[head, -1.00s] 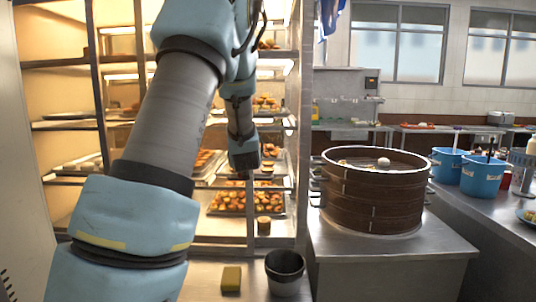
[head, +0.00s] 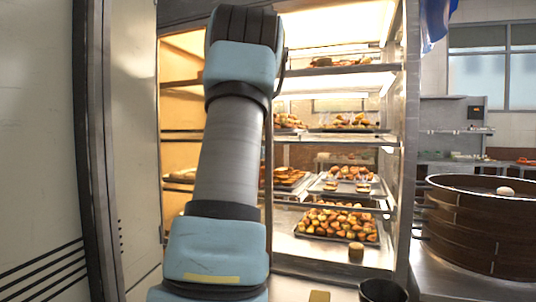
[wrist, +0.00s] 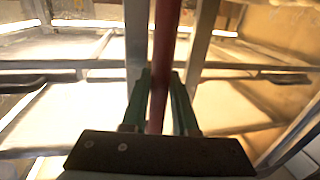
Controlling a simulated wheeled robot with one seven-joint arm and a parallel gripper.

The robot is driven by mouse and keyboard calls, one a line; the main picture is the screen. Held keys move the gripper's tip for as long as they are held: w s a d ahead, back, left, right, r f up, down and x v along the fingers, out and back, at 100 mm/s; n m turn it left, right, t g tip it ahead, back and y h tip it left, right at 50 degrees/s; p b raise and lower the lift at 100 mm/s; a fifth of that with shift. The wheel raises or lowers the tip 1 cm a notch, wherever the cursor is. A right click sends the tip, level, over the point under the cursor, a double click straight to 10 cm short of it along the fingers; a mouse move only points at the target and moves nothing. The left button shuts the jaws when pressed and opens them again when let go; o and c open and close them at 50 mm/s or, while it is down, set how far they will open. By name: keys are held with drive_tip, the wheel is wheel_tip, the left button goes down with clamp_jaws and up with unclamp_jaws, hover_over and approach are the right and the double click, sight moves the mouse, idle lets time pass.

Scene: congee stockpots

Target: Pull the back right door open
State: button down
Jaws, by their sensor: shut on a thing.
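A tall lit cabinet (head: 411,120) with shelves fills the middle of the head view. A thin dark upright (head: 268,160) stands at its front, just right of my arm. In the wrist view a red vertical bar (wrist: 164,40), which looks like the door handle, runs between the green fingers of my gripper (wrist: 160,92). The gripper is shut on it. A pale metal upright (wrist: 137,35) stands close behind the bar. In the head view my arm hides the gripper and handle. I cannot tell how far the door stands open.
Trays of buns (head: 338,221) sit on the cabinet shelves. A dark cup (head: 383,290) and a yellow block (head: 319,296) are at the bottom front. A large wooden steamer (head: 480,230) stands at the right. Pale panels (head: 35,120) close off the left side.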

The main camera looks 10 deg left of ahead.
drive_tip(key=shift+w+a, duration=0.1)
drive_tip(key=shift+a, duration=0.3)
drive_tip(key=c, duration=0.7)
unclamp_jaws()
drive_tip(key=s+b, duration=0.2)
drive_tip(key=s, duration=0.8)
drive_tip(key=shift+s+d, duration=0.1)
drive_tip(key=shift+s, duration=0.3)
